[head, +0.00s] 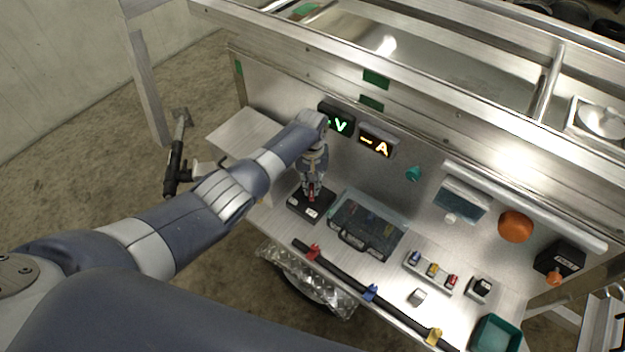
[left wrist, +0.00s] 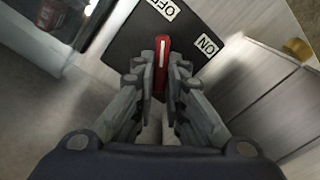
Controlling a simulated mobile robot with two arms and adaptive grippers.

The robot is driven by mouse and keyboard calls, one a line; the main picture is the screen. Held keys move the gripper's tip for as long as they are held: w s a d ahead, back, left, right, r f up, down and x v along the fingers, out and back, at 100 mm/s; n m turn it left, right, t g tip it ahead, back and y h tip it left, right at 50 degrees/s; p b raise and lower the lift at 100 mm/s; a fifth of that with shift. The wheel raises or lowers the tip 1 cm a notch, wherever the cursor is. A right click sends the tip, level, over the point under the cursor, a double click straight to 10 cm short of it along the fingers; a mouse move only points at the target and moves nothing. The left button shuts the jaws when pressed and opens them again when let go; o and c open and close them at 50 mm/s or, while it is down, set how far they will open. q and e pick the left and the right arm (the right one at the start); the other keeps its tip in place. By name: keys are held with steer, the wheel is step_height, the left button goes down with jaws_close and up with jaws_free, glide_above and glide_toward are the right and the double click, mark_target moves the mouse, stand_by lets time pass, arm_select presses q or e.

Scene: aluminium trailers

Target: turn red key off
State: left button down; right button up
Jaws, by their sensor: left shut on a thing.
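The red key (left wrist: 162,55) stands on a black switch plate with white OFF and ON labels, seen in the left wrist view. The key's visible end lies between the two labels, closer to OFF. The black switch plate (head: 304,207) lies on the metal bench in the head view. My left gripper (head: 311,194) reaches down over it from above. In the left wrist view its fingers (left wrist: 163,75) are closed around the red key, one on each side. The lower part of the key is hidden between the fingers. My right gripper is not seen.
A clear-lidded box (head: 367,225) stands just right of the switch plate. Green V (head: 338,121) and orange A (head: 377,143) displays sit on the back panel near my wrist. A black bar with coloured clips (head: 345,277) runs along the front edge.

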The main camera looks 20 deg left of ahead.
mark_target(311, 186)
arm_select(q)
steer(key=shift+n+p, duration=0.3)
steer(key=shift+n, duration=0.5)
steer(key=c, duration=1.6)
jaws_free()
steer(key=shift+c, duration=0.2)
steer(key=shift+r, duration=0.15)
step_height(311, 186, up, 12)
steer(key=shift+f, duration=0.2)
